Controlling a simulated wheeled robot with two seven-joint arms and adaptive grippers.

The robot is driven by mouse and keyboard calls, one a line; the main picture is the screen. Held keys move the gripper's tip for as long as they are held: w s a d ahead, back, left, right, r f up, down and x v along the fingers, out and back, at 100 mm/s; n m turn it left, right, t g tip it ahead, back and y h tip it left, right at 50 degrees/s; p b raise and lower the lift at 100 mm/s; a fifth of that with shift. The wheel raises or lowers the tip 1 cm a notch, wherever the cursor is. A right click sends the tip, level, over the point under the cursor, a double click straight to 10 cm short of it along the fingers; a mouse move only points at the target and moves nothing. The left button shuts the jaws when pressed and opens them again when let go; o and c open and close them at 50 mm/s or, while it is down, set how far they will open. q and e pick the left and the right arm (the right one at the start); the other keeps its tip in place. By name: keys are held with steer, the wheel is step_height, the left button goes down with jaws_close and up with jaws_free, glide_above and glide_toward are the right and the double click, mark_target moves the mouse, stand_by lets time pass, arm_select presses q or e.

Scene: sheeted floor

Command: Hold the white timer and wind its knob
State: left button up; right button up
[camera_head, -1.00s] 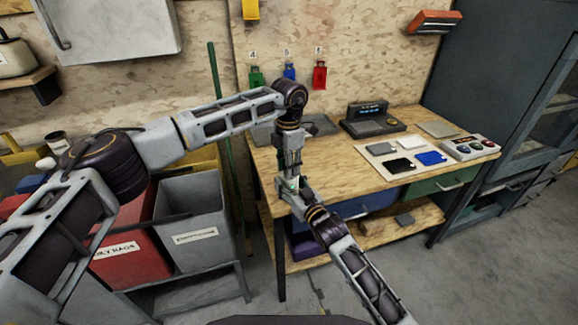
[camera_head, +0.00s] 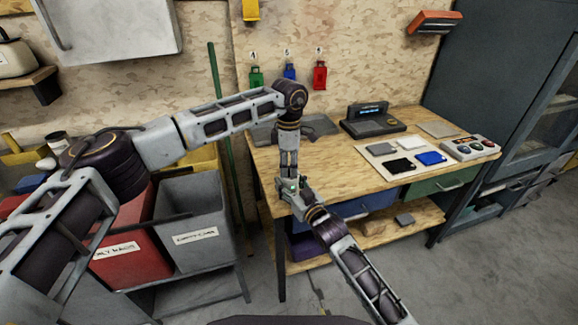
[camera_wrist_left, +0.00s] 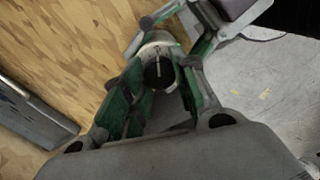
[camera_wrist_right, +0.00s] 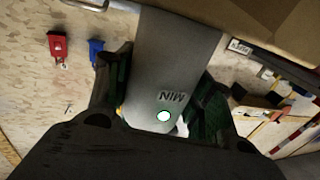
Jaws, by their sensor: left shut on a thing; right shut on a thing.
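The white timer (camera_wrist_left: 155,44) shows as a pale round body in the left wrist view, with a dark round knob (camera_wrist_left: 158,74) bearing a pale pointer. In the right wrist view its pale grey body (camera_wrist_right: 160,75) carries the upside-down letters MIN and a small green-white light. My left gripper (camera_head: 289,179) points down from above and is shut on the knob. My right gripper (camera_head: 297,192) comes from the lower right and is shut on the timer's body. In the head view the grippers hide most of the timer.
Both grippers are in the air by the left end of a wooden workbench (camera_head: 350,178). On it stand a dark display device (camera_head: 372,122), a light board (camera_head: 380,150) with coloured pads, and a button box (camera_head: 470,148). Grey (camera_head: 195,215) and red (camera_head: 130,255) bins stand to the left.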

mark_target(289, 168)
arm_select(q)
steer(key=shift+w+a, duration=0.1)
arm_select(e)
steer(key=shift+d, duration=0.1)
arm_select(q)
steer(key=o, duration=1)
steer(key=shift+r, duration=0.1)
steer(key=shift+r, duration=5.9)
arm_select(e)
steer(key=o, duration=1.2)
steer(key=shift+s, duration=0.2)
